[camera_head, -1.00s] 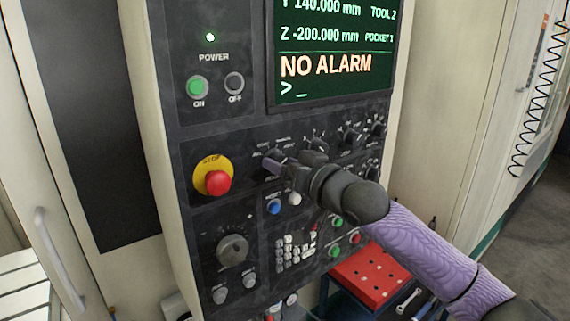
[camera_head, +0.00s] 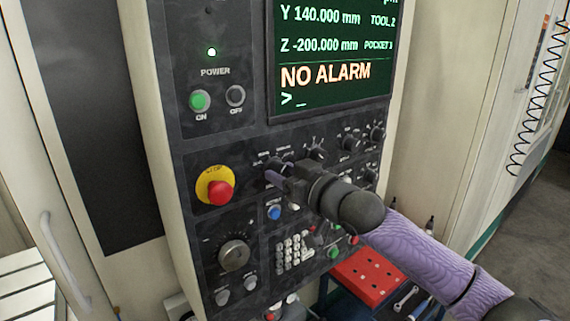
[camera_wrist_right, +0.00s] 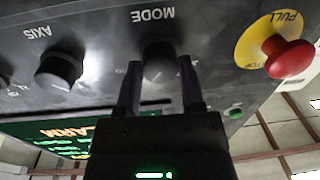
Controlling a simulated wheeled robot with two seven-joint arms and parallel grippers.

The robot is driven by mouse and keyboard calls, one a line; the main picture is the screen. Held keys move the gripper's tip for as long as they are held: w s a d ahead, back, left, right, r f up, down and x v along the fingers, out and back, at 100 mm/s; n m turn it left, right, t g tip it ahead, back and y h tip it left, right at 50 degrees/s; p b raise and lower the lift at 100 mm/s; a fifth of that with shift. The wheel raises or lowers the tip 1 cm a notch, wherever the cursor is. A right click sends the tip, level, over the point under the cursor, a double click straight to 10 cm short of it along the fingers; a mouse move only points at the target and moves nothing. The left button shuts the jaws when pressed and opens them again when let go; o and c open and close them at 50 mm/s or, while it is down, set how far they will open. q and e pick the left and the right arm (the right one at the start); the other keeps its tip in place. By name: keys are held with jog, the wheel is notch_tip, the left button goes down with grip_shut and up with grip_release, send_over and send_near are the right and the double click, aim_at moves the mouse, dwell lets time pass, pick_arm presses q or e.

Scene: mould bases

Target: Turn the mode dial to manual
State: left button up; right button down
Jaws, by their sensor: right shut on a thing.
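The mode dial (camera_wrist_right: 158,62) is a dark round knob with the word MODE printed by it, upside down in the right wrist view. My right gripper (camera_wrist_right: 158,82) has one finger on each side of the knob and is shut on it. In the head view the dial (camera_head: 275,163) is the leftmost of a row of knobs under the screen, partly covered by my right gripper (camera_head: 278,177). I cannot read which mode the dial points at. My left gripper is in neither view.
The red stop button (camera_head: 220,192) on its yellow disc is left of the dial. The axis knob (camera_wrist_right: 58,70) is beside it. The screen (camera_head: 330,60) above reads NO ALARM. Blue and white buttons, a keypad (camera_head: 293,250) and a handwheel (camera_head: 234,255) are below.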

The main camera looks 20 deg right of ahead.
jog(key=shift+r+n+p, duration=0.1)
jog(key=shift+n+p, duration=1.25)
jog(key=shift+n, duration=0.75)
jog(key=shift+c, duration=1)
grip_release()
jog(key=b+v, duration=0.3)
jog(key=v, duration=0.7)
jog(key=shift+b, duration=0.35)
jog(key=shift+a, duration=0.1)
